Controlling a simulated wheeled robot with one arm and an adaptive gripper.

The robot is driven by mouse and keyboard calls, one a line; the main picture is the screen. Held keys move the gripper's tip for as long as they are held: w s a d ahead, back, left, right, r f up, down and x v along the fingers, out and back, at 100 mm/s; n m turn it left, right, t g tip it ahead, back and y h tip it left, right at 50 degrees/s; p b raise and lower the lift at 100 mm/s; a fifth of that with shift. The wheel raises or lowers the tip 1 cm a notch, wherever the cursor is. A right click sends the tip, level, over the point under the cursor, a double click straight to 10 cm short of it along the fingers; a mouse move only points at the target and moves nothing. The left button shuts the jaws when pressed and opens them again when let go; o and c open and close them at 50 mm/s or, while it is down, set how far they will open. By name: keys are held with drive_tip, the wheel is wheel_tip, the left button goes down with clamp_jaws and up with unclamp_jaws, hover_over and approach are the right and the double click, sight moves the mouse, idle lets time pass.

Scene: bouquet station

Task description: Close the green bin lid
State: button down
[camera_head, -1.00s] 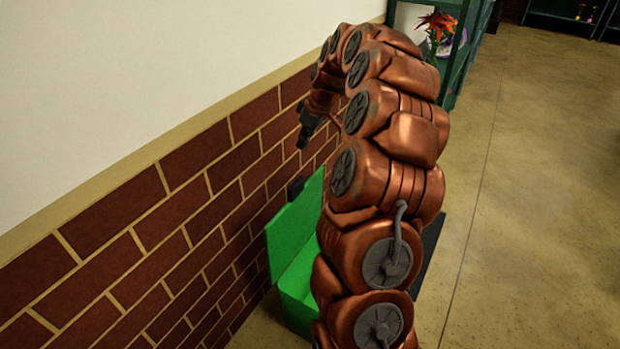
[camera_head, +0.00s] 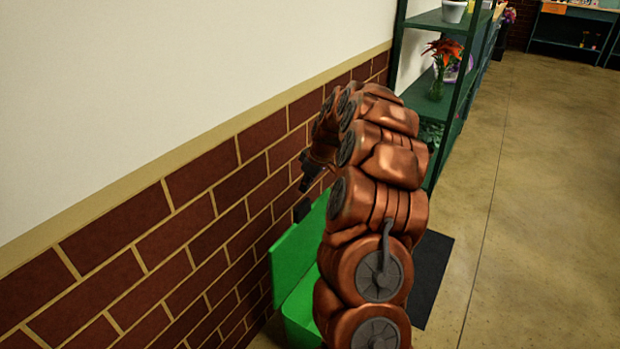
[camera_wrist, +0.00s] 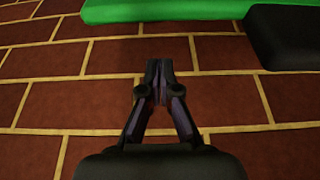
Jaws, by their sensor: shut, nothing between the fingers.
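The green bin (camera_head: 300,308) stands on the floor by the brick wall, partly hidden behind my copper arm. Its green lid (camera_head: 296,246) is raised and leans toward the wall, with a dark piece (camera_head: 302,209) at its upper edge. My gripper (camera_head: 304,188) is just above that edge, close to the wall. In the wrist view my gripper (camera_wrist: 158,68) is shut and empty in front of the bricks. The green lid edge (camera_wrist: 165,11) and the dark piece (camera_wrist: 290,36) show at the top of that view, apart from the fingertips.
The brick wall (camera_head: 130,270) runs close along the left. A dark green shelf (camera_head: 459,109) with a vase of orange flowers (camera_head: 440,66) stands beyond my arm. A dark mat (camera_head: 432,275) lies right of my arm. The floor (camera_head: 540,200) further right is clear.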

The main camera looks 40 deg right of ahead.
drive_tip(key=shift+s+d+f+b, duration=0.1)
drive_tip(key=shift+s+d+b, duration=0.2)
drive_tip(key=shift+s, duration=0.65)
drive_tip(key=shift+s+d+b, duration=0.1)
drive_tip(key=shift+s+d, duration=0.25)
drive_tip(key=shift+s, duration=0.55)
